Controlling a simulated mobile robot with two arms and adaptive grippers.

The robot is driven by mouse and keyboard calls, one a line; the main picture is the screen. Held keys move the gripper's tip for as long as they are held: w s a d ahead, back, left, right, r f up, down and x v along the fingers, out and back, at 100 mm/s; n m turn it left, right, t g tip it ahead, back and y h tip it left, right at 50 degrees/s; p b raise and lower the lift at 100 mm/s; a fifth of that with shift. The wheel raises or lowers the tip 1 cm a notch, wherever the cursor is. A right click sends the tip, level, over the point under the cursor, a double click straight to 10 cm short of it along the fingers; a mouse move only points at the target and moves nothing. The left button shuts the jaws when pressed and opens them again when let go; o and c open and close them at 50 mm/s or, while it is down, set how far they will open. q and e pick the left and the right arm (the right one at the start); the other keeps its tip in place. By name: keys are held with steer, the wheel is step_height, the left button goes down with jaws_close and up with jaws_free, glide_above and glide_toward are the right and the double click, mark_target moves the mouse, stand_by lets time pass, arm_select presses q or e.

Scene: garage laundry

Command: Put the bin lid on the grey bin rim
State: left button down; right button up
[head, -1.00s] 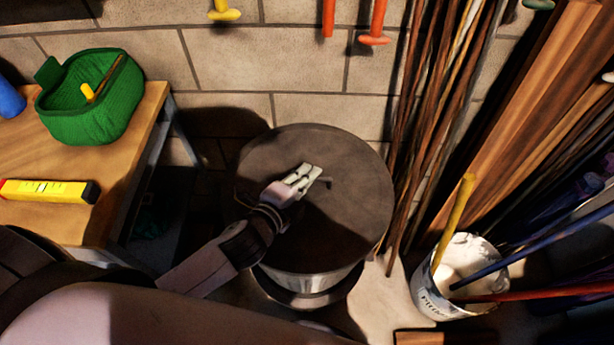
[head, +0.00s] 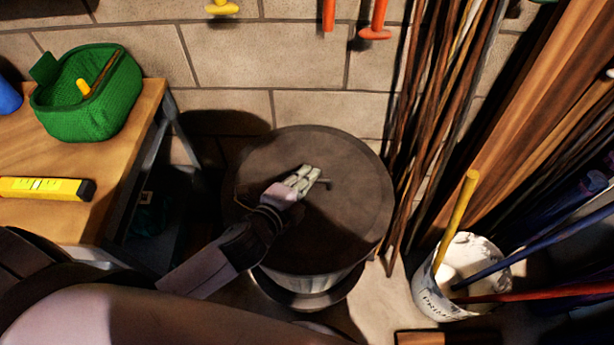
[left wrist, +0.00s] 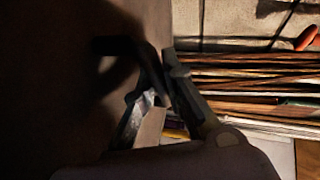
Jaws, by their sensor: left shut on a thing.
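The bin lid (head: 345,215) is a dark brown disc seen from above in the head view, over the grey bin (head: 305,282). The bin's metallic side shows below the lid's near edge. The lid hides the rim, and I cannot tell whether they touch. My left gripper (head: 308,177) is over the lid's middle, shut on its small handle (head: 323,182). In the left wrist view, the gripper (left wrist: 158,85) shows dark against the lid's shadowed surface (left wrist: 50,90). My right gripper is not in view.
A wooden bench (head: 122,150) at left holds a green basket (head: 95,115) and a yellow level (head: 40,189). A white bucket (head: 435,300) with poles stands at right. Long rods (head: 435,110) lean on the block wall (head: 235,60) behind.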

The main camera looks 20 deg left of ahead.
arm_select(q)
steer(key=shift+f+b, duration=0.35)
steer(key=shift+f, duration=0.2)
steer(key=c, duration=1.6)
jaws_free()
steer(key=shift+f, duration=0.1)
steer(key=shift+s, duration=0.15)
steer(key=v, duration=1.1)
steer(key=shift+s+a+r, duration=0.2)
steer(key=shift+s+r, duration=0.05)
steer(key=shift+s, duration=0.05)
